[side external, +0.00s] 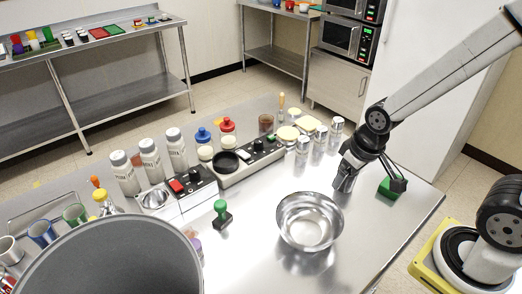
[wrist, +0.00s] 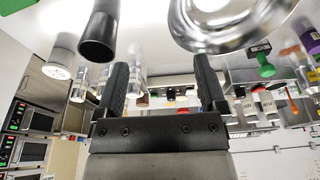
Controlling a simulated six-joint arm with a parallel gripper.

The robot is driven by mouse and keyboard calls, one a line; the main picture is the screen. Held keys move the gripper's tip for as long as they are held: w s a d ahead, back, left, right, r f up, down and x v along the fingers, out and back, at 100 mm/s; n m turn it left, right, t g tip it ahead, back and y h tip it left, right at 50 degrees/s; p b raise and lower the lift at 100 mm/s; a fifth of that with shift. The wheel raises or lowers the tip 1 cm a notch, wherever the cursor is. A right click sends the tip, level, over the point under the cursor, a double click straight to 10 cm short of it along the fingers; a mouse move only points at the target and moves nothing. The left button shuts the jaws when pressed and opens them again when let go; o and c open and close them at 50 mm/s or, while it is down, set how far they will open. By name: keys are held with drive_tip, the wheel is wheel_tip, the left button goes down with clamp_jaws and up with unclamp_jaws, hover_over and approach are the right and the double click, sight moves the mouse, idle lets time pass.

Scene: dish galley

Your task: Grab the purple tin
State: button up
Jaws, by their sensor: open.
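A small purple tin (side external: 196,246) stands on the steel counter at lower left in the side view, partly hidden by the large grey pot. In the wrist view, which is upside down, a purple tin (wrist: 311,42) shows at the right edge, cut off by the frame. My gripper (side external: 372,182) is at the right of the counter, well away from the tin, with the steel bowl between them. In the wrist view my gripper (wrist: 162,75) has its two black fingers wide apart, with nothing held between them.
The steel bowl (side external: 309,235) stands left of my gripper. A green-handled stamp (side external: 222,214) stands near the tin. The large grey pot (side external: 110,262) fills the lower left. Shakers (side external: 150,160) and bottles line the back. A dark cylinder (wrist: 99,32) and a green block (side external: 388,188) are close to my gripper.

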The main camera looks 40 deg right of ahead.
drive_tip(key=shift+s+a+f+m+y, duration=0.1)
drive_tip(key=shift+a+f+m+y, duration=0.1)
drive_tip(key=shift+a+m, duration=0.15)
drive_tip(key=shift+s+a+f+m+y, duration=0.15)
drive_tip(key=shift+a+m, duration=0.1)
drive_tip(key=shift+a, duration=0.2)
drive_tip(key=w+a+f+m+g+y, duration=0.2)
drive_tip(key=a+m+y, duration=0.65)
drive_tip(key=a, duration=0.65)
drive_tip(key=w+a+m+t+y, duration=0.2)
drive_tip(key=w+a+m+t, duration=0.4)
drive_tip(key=m, duration=0.8)
drive_tip(key=shift+w+a+y, duration=0.3)
drive_tip(key=shift+w+a, duration=1.15)
drive_tip(key=shift+a, duration=0.65)
drive_tip(key=shift+f, duration=4)
drive_tip(key=shift+w+a+f, duration=0.2)
drive_tip(key=shift+w+a, duration=0.05)
drive_tip(key=shift+a, duration=0.25)
